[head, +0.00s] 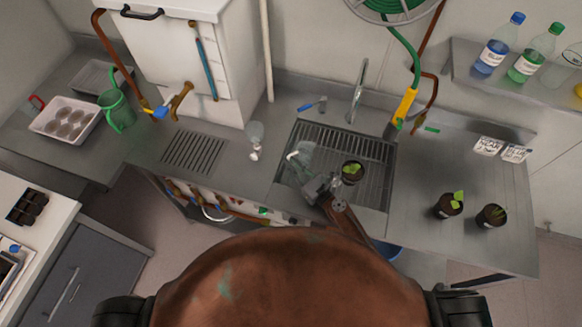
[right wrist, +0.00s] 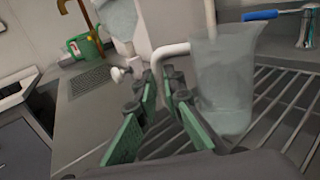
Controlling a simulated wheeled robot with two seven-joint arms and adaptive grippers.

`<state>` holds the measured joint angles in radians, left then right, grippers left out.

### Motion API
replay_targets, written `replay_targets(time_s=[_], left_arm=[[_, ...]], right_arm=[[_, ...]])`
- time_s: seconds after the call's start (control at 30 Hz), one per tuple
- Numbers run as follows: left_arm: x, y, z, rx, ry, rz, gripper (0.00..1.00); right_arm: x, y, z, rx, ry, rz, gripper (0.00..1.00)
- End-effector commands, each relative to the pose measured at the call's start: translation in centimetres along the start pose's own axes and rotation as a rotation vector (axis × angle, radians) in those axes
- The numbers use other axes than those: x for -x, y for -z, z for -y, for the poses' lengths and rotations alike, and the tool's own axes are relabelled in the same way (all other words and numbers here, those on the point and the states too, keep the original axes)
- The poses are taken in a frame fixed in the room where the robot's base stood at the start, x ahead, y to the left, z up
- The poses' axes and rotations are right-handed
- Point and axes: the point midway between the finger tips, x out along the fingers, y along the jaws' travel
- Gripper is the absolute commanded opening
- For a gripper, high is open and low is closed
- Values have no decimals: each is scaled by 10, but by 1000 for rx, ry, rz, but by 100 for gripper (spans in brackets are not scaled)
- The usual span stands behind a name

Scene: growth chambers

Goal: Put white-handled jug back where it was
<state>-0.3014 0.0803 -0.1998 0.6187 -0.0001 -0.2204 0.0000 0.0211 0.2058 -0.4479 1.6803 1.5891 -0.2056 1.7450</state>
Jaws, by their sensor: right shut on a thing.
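The white-handled jug (head: 299,158) is clear and stands over the slatted sink (head: 384,165), at its left side. In the right wrist view the jug (right wrist: 224,85) is upright or nearly so, with its white handle (right wrist: 158,58) toward my fingers. My right gripper (head: 313,190) is at the jug's near side. In the right wrist view its green-padded fingers (right wrist: 165,100) are shut on the handle, though the contact is partly hidden. I cannot tell whether the jug's base touches the slats. My left gripper is not in view.
A clear vessel with white fittings (head: 255,140) stands left of the sink. A seedling pot (head: 352,173) is in the sink, close to my right gripper. Two more pots (head: 447,206) stand on the right counter. A green watering can (head: 117,112) and tap (head: 358,90) are farther back.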

Motion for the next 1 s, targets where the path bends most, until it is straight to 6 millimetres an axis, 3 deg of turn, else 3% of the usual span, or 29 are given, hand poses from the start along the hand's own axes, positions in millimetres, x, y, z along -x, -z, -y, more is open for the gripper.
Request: replay_targets(time_s=[0.1, 0.57, 0.6, 0.8, 1.0], left_arm=[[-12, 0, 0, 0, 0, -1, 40], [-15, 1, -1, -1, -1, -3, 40], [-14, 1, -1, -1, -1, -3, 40], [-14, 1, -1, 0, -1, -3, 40], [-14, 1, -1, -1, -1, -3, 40]], right_arm=[[0, 14, 0, 0, 0, 0, 0], [0, 18, 0, 0, -1, 1, 0], [0, 17, 0, 0, -1, 0, 10], [0, 17, 0, 0, -1, 0, 24], [0, 17, 0, 0, -1, 0, 26]])
